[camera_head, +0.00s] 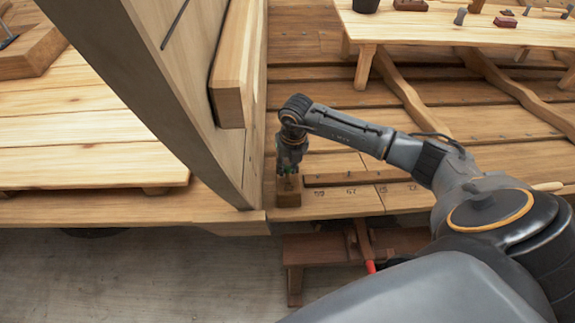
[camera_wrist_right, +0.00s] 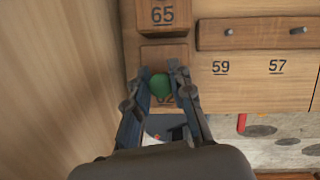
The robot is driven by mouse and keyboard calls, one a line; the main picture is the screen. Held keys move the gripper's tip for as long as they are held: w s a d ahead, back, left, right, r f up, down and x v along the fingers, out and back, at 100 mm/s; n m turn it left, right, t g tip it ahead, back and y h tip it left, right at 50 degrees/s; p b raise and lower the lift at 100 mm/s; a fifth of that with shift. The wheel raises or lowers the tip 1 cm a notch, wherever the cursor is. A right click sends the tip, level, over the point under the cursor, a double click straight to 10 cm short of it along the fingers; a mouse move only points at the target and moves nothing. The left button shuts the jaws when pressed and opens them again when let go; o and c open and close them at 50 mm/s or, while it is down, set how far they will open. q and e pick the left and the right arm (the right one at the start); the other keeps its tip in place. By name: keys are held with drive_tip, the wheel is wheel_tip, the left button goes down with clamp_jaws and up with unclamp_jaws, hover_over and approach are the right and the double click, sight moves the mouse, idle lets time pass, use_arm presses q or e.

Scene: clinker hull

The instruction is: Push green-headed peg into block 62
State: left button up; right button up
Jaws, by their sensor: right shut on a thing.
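My right gripper (camera_head: 289,168) points down over a small wooden block (camera_head: 288,198) at the edge of the planking. In the right wrist view, my right gripper (camera_wrist_right: 164,82) is shut on the green-headed peg, with its rounded green head (camera_wrist_right: 159,85) between the fingertips. The peg's shaft is hidden below the head. My left gripper is not in view.
Block 65 (camera_wrist_right: 162,14) sits just beyond. A dark strip with round studs (camera_wrist_right: 258,32) lies to the right. A tall plank wall (camera_head: 170,75) rises close on the left. A bench with small tools (camera_head: 460,25) stands at the back right.

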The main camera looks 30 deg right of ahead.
drive_tip(key=shift+s+f, duration=0.15)
drive_tip(key=shift+f, duration=0.3)
drive_tip(key=o, duration=0.8)
drive_tip(key=shift+r, duration=0.1)
drive_tip(key=r+p, duration=0.1)
drive_tip(key=r, duration=0.1)
drive_tip(key=w+r+p, duration=0.1)
drive_tip(key=r, duration=0.2)
drive_tip(key=w+d+r+p, duration=0.1)
drive_tip(key=r, duration=0.1)
drive_tip(key=shift+r, duration=0.3)
drive_tip(key=shift+f, duration=0.1)
